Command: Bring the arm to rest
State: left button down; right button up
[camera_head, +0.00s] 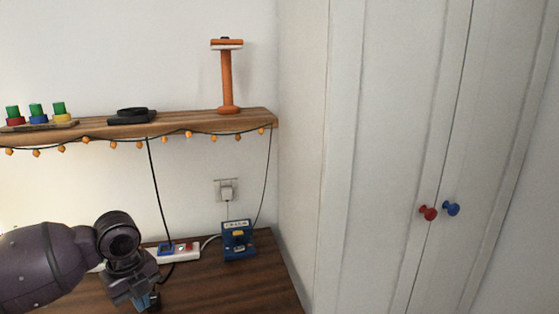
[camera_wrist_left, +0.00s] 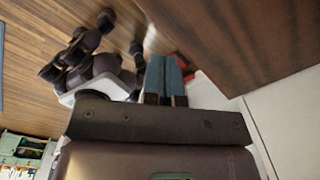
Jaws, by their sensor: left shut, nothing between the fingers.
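My left arm (camera_head: 45,262) comes in from the left in the head view, low over the dark wooden table. My left gripper (camera_head: 147,301) points down near the bottom edge of that view, left of the table's middle. In the left wrist view its two blue-grey fingers (camera_wrist_left: 166,78) lie side by side, shut, with nothing held between them. My right gripper cannot be made out in either view.
On the table (camera_head: 225,290) stand a white power strip (camera_head: 180,252) and a blue device (camera_head: 238,240). Cables run up to a shelf (camera_head: 190,122) holding an orange stand (camera_head: 226,80).

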pick_arm(q)
jog(key=w+d+r+n+t+h, duration=0.4)
jog(key=w+d+n+t+h, duration=0.1)
jog(key=w+d+n+t, duration=0.4)
jog(key=s+a+f+n+y+p, duration=0.1)
jog(key=s+f+n, duration=0.4)
jog(key=s, duration=0.7)
jog(key=s+a+f+n+t+y+p, duration=0.1)
jog(key=s+a+f+n, duration=0.3)
jog(key=s+f, duration=0.6)
jog(key=s+a+f+n+y+p, duration=0.2)
jog(key=s+f+n, duration=0.4)
jog(key=s, duration=0.7)
jog(key=shift+s+a+f+n+t+y, duration=0.35)
jog(key=shift+a+f+y, duration=0.2)
jog(key=shift+f, duration=0.2)
pick_arm(e)
jog(key=shift+s+r+g, duration=0.1)
jog(key=shift+s+g, duration=0.2)
jog(key=shift+s, duration=0.55)
